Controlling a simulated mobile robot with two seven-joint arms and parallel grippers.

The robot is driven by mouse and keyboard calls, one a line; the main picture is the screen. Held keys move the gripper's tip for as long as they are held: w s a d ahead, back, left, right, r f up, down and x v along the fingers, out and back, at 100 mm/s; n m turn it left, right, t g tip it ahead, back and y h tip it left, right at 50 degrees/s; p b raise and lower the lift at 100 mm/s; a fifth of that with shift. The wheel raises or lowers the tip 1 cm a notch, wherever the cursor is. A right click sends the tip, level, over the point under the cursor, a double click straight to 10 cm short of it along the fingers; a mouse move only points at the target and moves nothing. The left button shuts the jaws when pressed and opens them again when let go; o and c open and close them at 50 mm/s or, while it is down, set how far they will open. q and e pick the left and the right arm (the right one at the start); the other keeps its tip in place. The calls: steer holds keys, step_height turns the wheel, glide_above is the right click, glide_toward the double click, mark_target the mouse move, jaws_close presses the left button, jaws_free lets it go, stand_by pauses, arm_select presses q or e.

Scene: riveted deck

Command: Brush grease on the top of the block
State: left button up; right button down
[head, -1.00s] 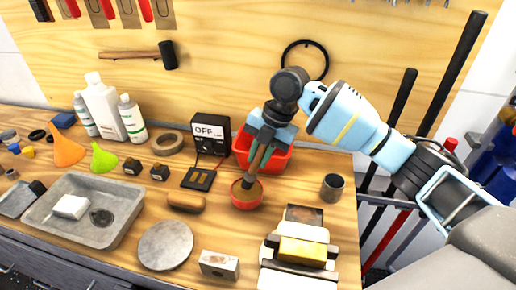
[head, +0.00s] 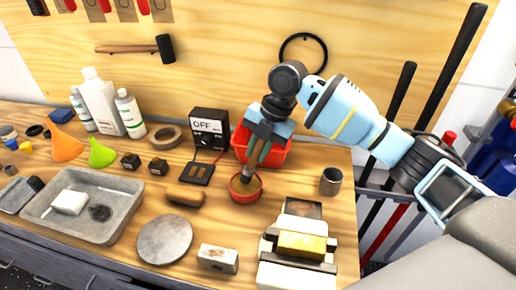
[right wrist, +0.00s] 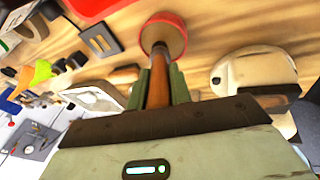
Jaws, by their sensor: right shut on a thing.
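My right gripper (head: 262,146) is shut on the handle of a brush (head: 250,170). The brush points down, tilted, with its tip inside a small red bowl (head: 246,196) of brownish grease. In the right wrist view the brown brush handle (right wrist: 158,82) sits between the fingers and reaches to the red bowl (right wrist: 167,31); the bristles are hidden. A yellow block (head: 301,244) sits in a vise-like holder (head: 292,276) right of and nearer than the bowl. A separate grey-white block (head: 218,259) lies on the bench to its left. My left gripper is out of view.
A red bin (head: 274,155) stands close behind the gripper. A dark cup (head: 331,181) is to the right, and a wooden-handled item (head: 185,196) and round grey disc (head: 165,239) are to the left. A metal tray (head: 119,220) is farther left.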

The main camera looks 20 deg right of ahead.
mark_target(258, 140)
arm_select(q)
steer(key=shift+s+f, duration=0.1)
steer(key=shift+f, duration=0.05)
arm_select(e)
steer(key=shift+f, duration=0.55)
steer(key=shift+s+f, duration=0.1)
steer(key=shift+f, duration=0.15)
stand_by(1.9)
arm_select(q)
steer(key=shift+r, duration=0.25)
arm_select(e)
steer(key=shift+r, duration=0.15)
steer(key=shift+r+p, duration=1.3)
steer(key=shift+r, duration=2.35)
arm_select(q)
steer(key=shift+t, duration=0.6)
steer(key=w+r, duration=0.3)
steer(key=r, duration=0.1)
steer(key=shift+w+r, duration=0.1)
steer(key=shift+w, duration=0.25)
arm_select(e)
steer(key=shift+f, duration=0.1)
